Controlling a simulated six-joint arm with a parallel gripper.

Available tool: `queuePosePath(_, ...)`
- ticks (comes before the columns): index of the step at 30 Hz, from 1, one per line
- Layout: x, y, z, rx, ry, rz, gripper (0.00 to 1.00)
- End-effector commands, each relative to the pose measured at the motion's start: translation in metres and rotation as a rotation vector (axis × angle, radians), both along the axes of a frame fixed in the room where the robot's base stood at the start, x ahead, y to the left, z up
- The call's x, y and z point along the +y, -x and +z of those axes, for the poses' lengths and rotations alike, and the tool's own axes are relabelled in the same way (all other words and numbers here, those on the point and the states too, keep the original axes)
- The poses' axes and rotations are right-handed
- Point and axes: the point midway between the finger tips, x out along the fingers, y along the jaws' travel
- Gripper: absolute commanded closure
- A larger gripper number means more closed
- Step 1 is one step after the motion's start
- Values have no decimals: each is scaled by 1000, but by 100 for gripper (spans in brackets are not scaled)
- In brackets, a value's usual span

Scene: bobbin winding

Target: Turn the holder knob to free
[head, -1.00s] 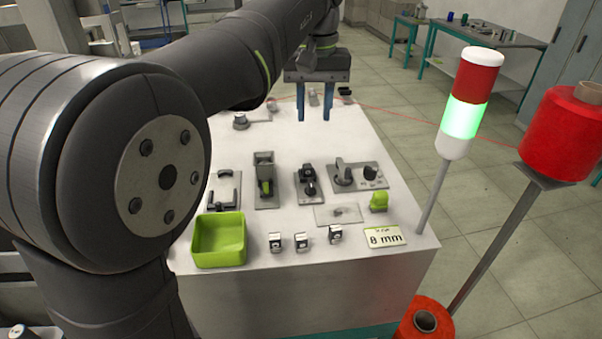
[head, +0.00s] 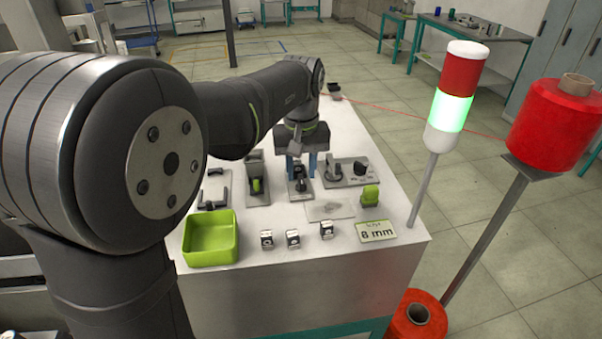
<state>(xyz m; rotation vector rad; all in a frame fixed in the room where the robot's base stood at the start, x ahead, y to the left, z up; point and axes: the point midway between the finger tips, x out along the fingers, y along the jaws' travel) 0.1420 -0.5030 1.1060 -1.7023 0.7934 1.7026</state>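My gripper (head: 301,174) is low over the table, above a small grey fixture (head: 302,195) with black parts in the middle of the row. Its two blue fingers are apart, one to each side of the fixture's upper dark part. I cannot tell whether they touch it. Right of it is a grey plate (head: 348,181) with two dark knob-like parts. Which part is the holder knob is not clear from this view, and the gripper and wrist hide some of the area behind the fixture.
A taller fixture with a green part (head: 256,186) and a bracket fixture (head: 214,194) stand to the left. In front are a green bin (head: 211,255), several small metal blocks (head: 293,238), a green piece (head: 370,195) and an "8 mm" card (head: 377,232). A signal tower (head: 448,112) glows green at right.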

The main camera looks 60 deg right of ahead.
Motion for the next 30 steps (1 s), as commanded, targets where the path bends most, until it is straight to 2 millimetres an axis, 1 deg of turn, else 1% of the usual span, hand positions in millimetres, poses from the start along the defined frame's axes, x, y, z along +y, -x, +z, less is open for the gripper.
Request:
queuePosePath(3,0,0,-11,0,-1,0,67)
queuePosePath(6,0,0,-16,0,-1,0,67)
queuePosePath(14,0,0,-16,0,0,0,67)
queuePosePath(17,0,0,-16,0,0,0,85)
queuePosePath(19,0,0,-16,0,0,0,99)
queuePosePath(20,0,0,-16,0,0,0,100)
queuePosePath(30,0,0,-16,0,0,-30,100)
